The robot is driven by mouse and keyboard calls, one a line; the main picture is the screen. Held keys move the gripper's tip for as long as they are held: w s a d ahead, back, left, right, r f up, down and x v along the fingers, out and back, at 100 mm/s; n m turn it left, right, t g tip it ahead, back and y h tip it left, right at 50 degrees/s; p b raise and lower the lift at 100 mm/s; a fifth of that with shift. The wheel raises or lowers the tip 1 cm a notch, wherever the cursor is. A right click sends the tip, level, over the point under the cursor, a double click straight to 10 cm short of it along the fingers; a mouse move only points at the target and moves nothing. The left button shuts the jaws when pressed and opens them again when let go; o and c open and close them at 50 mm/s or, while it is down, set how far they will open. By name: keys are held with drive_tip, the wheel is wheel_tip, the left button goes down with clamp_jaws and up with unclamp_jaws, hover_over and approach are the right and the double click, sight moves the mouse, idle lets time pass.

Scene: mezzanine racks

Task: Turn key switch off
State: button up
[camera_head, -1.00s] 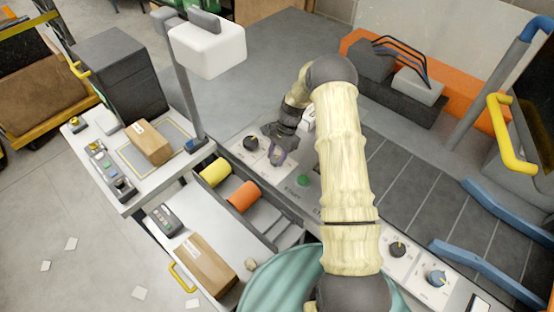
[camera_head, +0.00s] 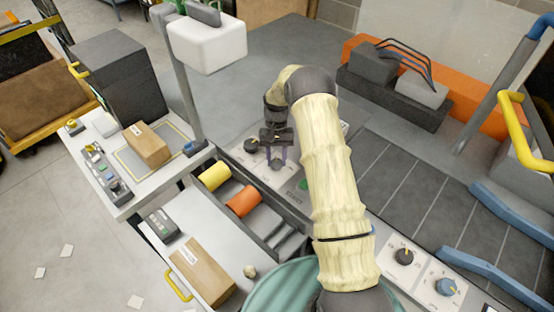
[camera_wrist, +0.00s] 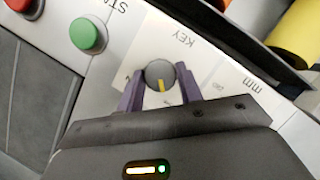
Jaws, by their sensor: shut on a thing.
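The key switch (camera_wrist: 160,74) is a dark round knob with a yellow mark, on a pale plate lettered KEY in the wrist view. The yellow mark points toward my gripper's palm. My gripper (camera_wrist: 161,88) has its two purple fingers on either side of the knob and is shut on it. In the head view my gripper (camera_head: 277,158) reaches down to the control panel (camera_head: 317,190), and its fingers hide most of the switch there.
A green button (camera_wrist: 88,35) and a red button (camera_wrist: 22,6) lie beside the switch. Another dark knob (camera_head: 251,146) is left of my gripper. Yellow (camera_head: 214,177) and orange (camera_head: 243,199) rollers lie in front.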

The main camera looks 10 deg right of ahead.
drive_tip(key=shift+w+r+n, duration=0.1)
drive_tip(key=shift+n, duration=0.2)
drive_tip(key=o, duration=1)
drive_tip(key=b+v, duration=0.2)
drive_tip(key=v, duration=1.5)
drive_tip(key=shift+a+r, duration=0.15)
